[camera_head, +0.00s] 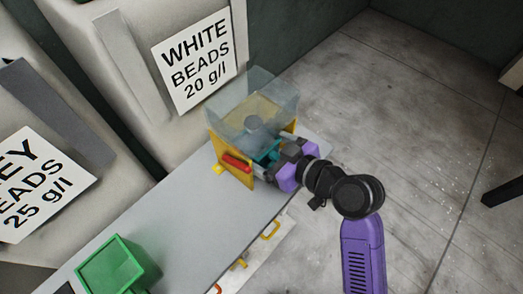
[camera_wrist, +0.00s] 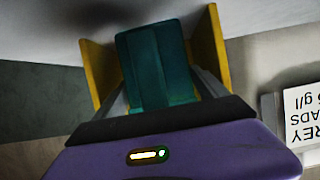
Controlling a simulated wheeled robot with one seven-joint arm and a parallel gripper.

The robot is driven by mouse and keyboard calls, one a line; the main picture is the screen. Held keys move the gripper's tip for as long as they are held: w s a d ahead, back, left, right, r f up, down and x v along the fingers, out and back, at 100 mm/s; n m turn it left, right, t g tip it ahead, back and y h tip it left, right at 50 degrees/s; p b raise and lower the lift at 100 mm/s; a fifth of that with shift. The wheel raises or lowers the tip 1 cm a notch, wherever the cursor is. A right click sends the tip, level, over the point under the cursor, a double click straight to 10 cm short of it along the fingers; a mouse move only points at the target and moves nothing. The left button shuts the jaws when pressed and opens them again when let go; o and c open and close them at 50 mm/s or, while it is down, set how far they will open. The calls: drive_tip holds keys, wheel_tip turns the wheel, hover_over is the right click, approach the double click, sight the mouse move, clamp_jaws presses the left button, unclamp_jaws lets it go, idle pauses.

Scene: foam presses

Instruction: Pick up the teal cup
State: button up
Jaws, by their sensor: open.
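The teal cup (camera_wrist: 156,66) stands between yellow side panels in the wrist view, and a small part of it shows in the head view (camera_head: 267,152). It sits inside the yellow press with a clear cover (camera_head: 257,97) at the far end of the grey table. My gripper (camera_head: 264,163) reaches into the press from the right. In the wrist view my gripper's two fingers (camera_wrist: 162,92) are open, one on each side of the cup. Whether they touch it I cannot tell. The lower part of the cup is hidden behind my gripper's body.
A yellow panel (camera_wrist: 215,50) stands close to the right finger, another (camera_wrist: 98,72) close to the left. A green box (camera_head: 112,268) stands at the table's near end. The grey tabletop (camera_head: 190,215) between is clear.

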drive_tip(key=c, duration=1.1)
drive_tip(key=shift+c, duration=0.2)
